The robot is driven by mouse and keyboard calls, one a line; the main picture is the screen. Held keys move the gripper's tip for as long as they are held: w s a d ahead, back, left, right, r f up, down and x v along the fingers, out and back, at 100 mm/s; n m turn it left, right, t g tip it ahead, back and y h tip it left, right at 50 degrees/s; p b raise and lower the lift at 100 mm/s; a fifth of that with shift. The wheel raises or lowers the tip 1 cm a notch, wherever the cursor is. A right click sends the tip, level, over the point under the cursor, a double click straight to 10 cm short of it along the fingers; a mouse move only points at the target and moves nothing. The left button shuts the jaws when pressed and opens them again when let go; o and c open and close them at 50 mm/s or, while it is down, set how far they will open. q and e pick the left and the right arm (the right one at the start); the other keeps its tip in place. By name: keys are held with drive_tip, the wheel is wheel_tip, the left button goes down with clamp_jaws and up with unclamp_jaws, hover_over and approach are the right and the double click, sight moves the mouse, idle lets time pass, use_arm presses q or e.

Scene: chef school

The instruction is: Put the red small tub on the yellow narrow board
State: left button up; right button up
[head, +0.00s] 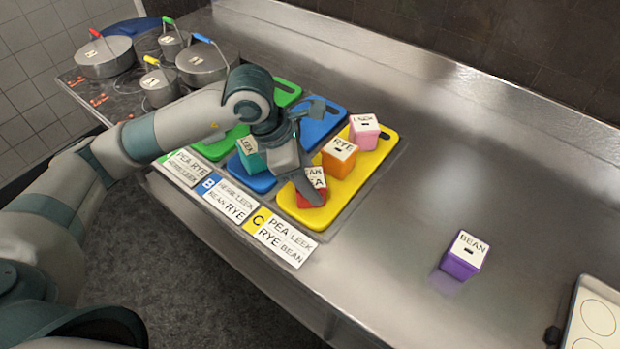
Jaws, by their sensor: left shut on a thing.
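The red small tub (312,198) is at the near end of the yellow narrow board (318,216). My left gripper (306,188) reaches down over it and is shut on it. The gripper hides part of the tub and its label, and I cannot tell whether the tub touches the board. An orange tub (339,158) marked RYE stands on the middle of the yellow board. A pink tub (364,131) marked LEEK stands at its far end. My right gripper is not in view.
A blue board (318,130) and a green board (212,150) lie left of the yellow one; a teal tub (250,155) is on the blue. A purple tub (464,256) stands alone at right. Label cards (280,238) line the front edge. Pots (104,58) stand back left.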

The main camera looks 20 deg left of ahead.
use_arm(q)
drive_tip(key=o, duration=1.2)
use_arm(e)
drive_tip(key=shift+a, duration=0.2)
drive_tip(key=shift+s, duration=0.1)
use_arm(q)
drive_tip(key=shift+r, duration=0.15)
drive_tip(key=shift+s+a+r, duration=0.1)
drive_tip(key=shift+a+r, duration=0.15)
drive_tip(key=shift+r, duration=0.35)
drive_tip(key=b+v, duration=0.1)
drive_tip(key=v, duration=0.1)
drive_tip(key=shift+a+r, duration=0.1)
drive_tip(key=shift+r, duration=0.1)
drive_tip(key=b+v, duration=0.2)
drive_tip(key=v, duration=0.6)
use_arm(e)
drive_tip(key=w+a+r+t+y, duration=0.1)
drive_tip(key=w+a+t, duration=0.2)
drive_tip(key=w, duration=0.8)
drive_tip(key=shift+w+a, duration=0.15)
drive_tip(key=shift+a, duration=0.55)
use_arm(q)
drive_tip(key=shift+s, duration=0.15)
